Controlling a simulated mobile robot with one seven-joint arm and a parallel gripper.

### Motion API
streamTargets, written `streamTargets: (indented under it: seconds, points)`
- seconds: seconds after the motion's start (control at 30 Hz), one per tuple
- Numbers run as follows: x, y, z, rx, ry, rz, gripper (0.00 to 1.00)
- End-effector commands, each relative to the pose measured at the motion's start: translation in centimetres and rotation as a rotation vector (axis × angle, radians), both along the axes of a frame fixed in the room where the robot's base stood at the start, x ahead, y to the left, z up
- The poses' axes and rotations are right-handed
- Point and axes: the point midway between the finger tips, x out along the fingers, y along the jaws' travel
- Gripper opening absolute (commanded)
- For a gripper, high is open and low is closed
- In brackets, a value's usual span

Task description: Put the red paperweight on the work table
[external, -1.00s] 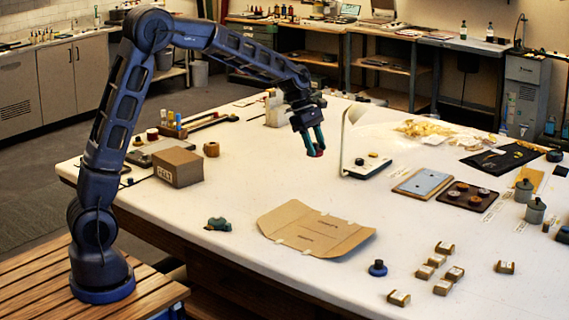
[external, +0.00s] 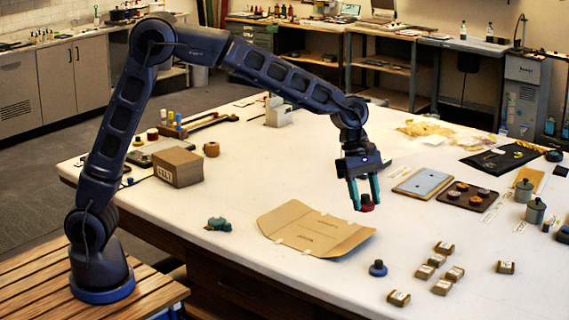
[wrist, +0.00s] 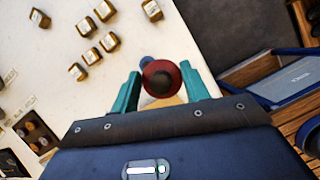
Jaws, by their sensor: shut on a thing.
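The red paperweight (external: 367,204) is between the teal fingers of my gripper (external: 365,197), which is shut on it. In the wrist view the red paperweight (wrist: 162,82) shows as a round red body with a dark knob, between the fingertips of my gripper (wrist: 163,88). It is held above the white work table (external: 420,220), over the area just right of the cardboard folder. I cannot tell the exact height of the gap.
An open cardboard folder (external: 312,232) lies left of the gripper. A blue knobbed weight (external: 378,268) stands nearer the front edge. Several small brass-coloured boxes (external: 437,260) lie at the front right. A dark tray (external: 468,196) and a light blue board (external: 428,184) lie behind right.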

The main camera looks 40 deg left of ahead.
Motion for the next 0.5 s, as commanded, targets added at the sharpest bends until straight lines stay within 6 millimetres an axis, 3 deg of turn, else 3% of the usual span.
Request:
streamTargets:
  seconds: [0.1, 0.27, 0.5]
  points:
    - [-2.1, -1.7, 0.0, -0.001, 0.0, -0.03, 0.15]
    - [-3.3, -2.5, -0.3, 0.0, 0.001, -0.046, 0.15]
    - [-3.5, -2.6, -4.5, 0.002, 0.003, -0.047, 0.15]
